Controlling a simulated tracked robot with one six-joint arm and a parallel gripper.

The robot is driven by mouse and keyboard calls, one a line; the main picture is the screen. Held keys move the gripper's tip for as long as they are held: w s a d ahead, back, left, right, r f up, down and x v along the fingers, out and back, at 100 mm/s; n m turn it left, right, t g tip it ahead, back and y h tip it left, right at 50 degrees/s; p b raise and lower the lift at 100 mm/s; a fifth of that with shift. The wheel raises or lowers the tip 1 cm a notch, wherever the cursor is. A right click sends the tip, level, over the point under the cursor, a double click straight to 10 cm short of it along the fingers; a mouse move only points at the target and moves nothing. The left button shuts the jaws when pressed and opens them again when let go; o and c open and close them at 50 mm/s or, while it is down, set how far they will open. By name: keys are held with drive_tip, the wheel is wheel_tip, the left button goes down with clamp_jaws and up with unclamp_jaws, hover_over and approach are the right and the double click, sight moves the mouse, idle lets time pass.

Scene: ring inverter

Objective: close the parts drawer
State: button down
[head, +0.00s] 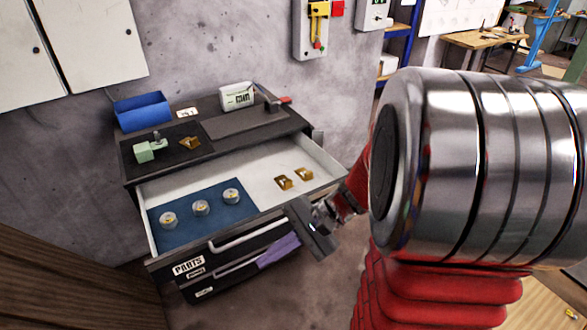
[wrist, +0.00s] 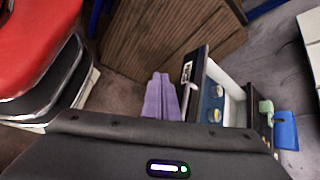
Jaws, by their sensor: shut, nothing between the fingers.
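The parts drawer (head: 188,266) is pulled well out of the dark cabinet in the head view. A blue mat with three metal rings lies in its left part, and two brass pieces lie on its white floor at right. Its front carries a PARTS label and a pale bar handle (head: 262,232). In the wrist view the drawer front (wrist: 190,76) stands right of centre. My gripper (head: 314,232) is at the right end of the drawer front, shut and empty. I cannot tell if it touches the drawer; its fingertips are hard to make out.
A purple cloth (head: 279,250) hangs below the handle on the lower drawer; it also shows in the wrist view (wrist: 161,98). A blue bin (head: 143,111), a white device (head: 237,96) and small parts stand on the cabinet top. A wooden panel (head: 60,270) stands at left.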

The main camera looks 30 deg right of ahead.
drive_tip(key=w+d+f+m+t, duration=0.2)
drive_tip(key=d+m+t, duration=0.35)
drive_tip(key=d, duration=0.25)
drive_tip(key=w+d+f+m+t, duration=0.3)
drive_tip(key=d+m+t, duration=0.1)
drive_tip(key=d+m, duration=0.25)
drive_tip(key=s+d+f+m+t+h, duration=0.2)
drive_tip(key=d+f+m+h, duration=0.1)
drive_tip(key=d, duration=0.5)
drive_tip(key=s+d+f+m+t+h, duration=0.3)
drive_tip(key=d+f+m+h, duration=0.1)
drive_tip(key=d+m+h, duration=0.2)
drive_tip(key=d+m, duration=0.1)
drive_tip(key=d, duration=0.1)
drive_tip(key=shift+s+d+f+h, duration=0.2)
drive_tip(key=shift+s+d+h, duration=0.05)
drive_tip(key=shift+d+h, duration=0.05)
drive_tip(key=shift+w+t, duration=0.1)
drive_tip(key=shift+t, duration=0.15)
drive_tip(key=w, duration=1.4)
